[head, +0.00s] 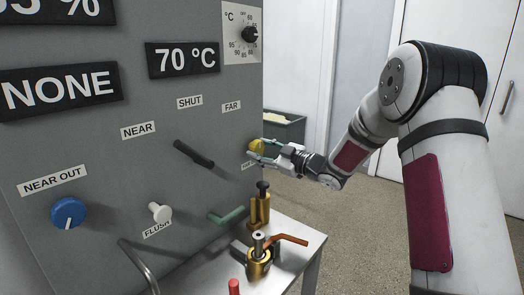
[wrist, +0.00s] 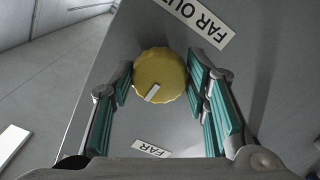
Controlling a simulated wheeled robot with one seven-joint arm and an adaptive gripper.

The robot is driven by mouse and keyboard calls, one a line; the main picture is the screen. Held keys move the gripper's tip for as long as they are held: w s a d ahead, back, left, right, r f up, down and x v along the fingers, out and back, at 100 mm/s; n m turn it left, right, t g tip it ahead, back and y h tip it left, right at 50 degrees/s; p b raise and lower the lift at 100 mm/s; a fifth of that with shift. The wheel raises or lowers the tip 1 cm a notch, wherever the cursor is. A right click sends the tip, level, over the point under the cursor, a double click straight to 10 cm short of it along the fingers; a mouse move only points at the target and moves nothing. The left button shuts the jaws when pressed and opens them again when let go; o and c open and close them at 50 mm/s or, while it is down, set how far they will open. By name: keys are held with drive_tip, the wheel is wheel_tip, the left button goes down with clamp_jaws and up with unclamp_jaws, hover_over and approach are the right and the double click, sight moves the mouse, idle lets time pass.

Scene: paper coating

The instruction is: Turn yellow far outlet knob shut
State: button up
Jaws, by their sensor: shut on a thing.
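The yellow far outlet knob (wrist: 160,75) is a round, scalloped knob with a white pointer mark, on the grey panel (wrist: 160,118). In the head view the knob (head: 257,146) shows at the panel's right edge, partly hidden by my fingers. My gripper (wrist: 160,82) has one teal-padded finger on each side of the knob and is shut on it. In the wrist view the white mark points to the lower left of the picture. A "FAR OUT" label (wrist: 193,19) is above the knob, and a "FAR" label (wrist: 152,148) is below it.
Left of the knob are a black lever (head: 194,154), a white flush knob (head: 160,212) and a blue near-outlet knob (head: 68,213). Brass valves (head: 260,208) with coloured handles stand on a metal table (head: 305,245) below.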

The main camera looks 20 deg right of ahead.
drive_tip(key=shift+f, duration=0.1)
drive_tip(key=o, duration=1.2)
drive_tip(key=shift+c, duration=0.2)
drive_tip(key=shift+d, duration=0.1)
drive_tip(key=v, duration=1.2)
